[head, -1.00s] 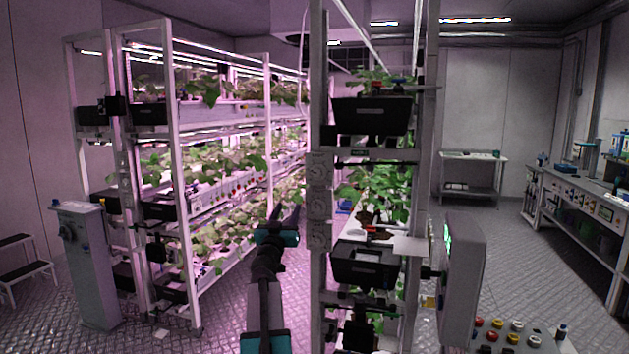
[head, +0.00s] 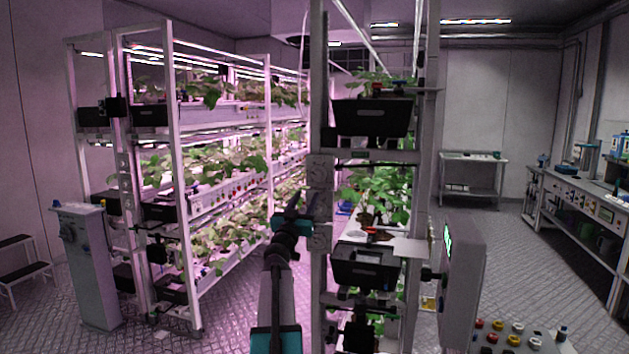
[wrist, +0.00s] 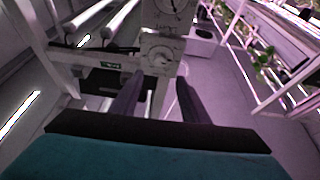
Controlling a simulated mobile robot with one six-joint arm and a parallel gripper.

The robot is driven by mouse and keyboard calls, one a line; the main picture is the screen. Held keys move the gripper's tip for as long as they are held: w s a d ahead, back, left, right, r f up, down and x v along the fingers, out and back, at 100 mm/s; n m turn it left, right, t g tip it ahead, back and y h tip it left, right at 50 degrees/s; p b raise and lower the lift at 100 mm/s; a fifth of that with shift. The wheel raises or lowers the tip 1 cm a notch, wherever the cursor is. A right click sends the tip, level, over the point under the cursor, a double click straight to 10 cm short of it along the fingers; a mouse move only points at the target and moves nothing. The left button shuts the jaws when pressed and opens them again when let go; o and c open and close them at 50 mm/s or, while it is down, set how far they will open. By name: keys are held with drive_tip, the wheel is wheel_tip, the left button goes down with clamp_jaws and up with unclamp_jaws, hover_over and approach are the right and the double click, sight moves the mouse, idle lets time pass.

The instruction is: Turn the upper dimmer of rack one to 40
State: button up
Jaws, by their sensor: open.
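A column of pale plates with round dials is on the front left post of the near rack. In the head view the top dial plate (head: 319,171) is clear of my arm, the middle plate (head: 319,204) is beside my fingers, and a lower plate (head: 319,238) sits below. My gripper (head: 299,203) is just left of the column, open and empty. In the wrist view my open fingers (wrist: 160,82) point at a dial (wrist: 160,53); another dial (wrist: 173,7) is at the top edge. I cannot read the settings or tell contact.
Black bins (head: 371,118) hang on the near rack, with a grey panel (head: 462,285) to its right. A second rack (head: 183,180) with plants stands left under pink light. A workbench (head: 585,208) is at the right. The floor between the racks is clear.

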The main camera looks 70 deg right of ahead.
sight(317, 175)
drive_tip(key=shift+p+x, duration=1)
drive_tip(key=shift+x, duration=5.05)
drive_tip(key=shift+r, duration=0.1)
